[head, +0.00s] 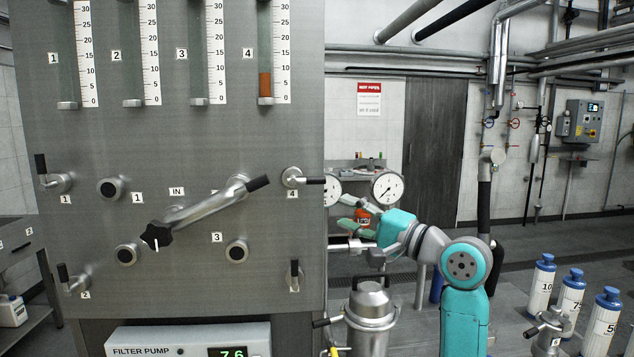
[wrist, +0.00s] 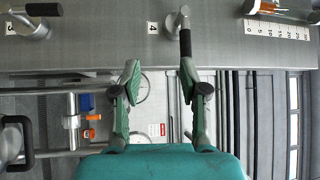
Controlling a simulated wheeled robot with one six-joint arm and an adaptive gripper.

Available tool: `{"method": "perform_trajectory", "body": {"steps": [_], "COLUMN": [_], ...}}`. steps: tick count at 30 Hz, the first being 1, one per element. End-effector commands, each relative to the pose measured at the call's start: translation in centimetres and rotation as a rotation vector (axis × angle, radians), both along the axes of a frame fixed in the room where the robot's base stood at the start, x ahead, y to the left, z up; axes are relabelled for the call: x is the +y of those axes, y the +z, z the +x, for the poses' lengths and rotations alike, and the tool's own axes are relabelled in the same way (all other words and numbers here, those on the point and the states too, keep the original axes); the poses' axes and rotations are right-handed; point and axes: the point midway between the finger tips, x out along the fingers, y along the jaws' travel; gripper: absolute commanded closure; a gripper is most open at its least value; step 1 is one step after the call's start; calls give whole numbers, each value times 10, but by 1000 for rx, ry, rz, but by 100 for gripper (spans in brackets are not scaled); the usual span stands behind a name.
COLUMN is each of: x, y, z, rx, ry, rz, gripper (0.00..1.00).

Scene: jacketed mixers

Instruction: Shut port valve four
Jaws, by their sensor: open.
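Port valve four (head: 291,178) is on the right edge of the grey panel, above a "4" label. Its black lever (head: 314,181) points right, level. My gripper (head: 357,212) is open and empty, to the right of and slightly below the lever in the head view. In the wrist view, the valve (wrist: 179,19) and its lever (wrist: 186,42) are ahead of my gripper (wrist: 160,78). The lever lines up with the right finger, its end close to that fingertip, and the left finger is well apart from it. I cannot tell whether they touch.
A lower-right lever (head: 294,267) also points up. A swing pipe (head: 205,208) with a black knob crosses the panel. Sight tube four (head: 265,84) holds brown liquid. Gauges (head: 387,189) stand behind my gripper.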

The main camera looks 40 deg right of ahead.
Motion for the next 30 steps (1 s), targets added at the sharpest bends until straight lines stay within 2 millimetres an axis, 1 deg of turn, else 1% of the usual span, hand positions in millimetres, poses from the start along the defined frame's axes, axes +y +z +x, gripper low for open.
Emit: {"method": "perform_trajectory", "body": {"steps": [1, 4, 8, 11, 14, 24, 27, 30], "x": [-3, -5, -5, -3, 0, 11, 14, 15], "y": [14, 30, 39, 41, 42, 50, 52, 53], "z": [-4, -10, -12, -7, 5, 62, 75, 84], "rx": [-2, 5, 11, 12, 13, 12, 12, 10], "ry": [7, 23, 32, 35, 36, 35, 35, 33], "rz": [-6, -7, -9, -8, -9, -7, -7, -8], "gripper": [57, 57, 57, 57, 57, 57, 57, 57]}}
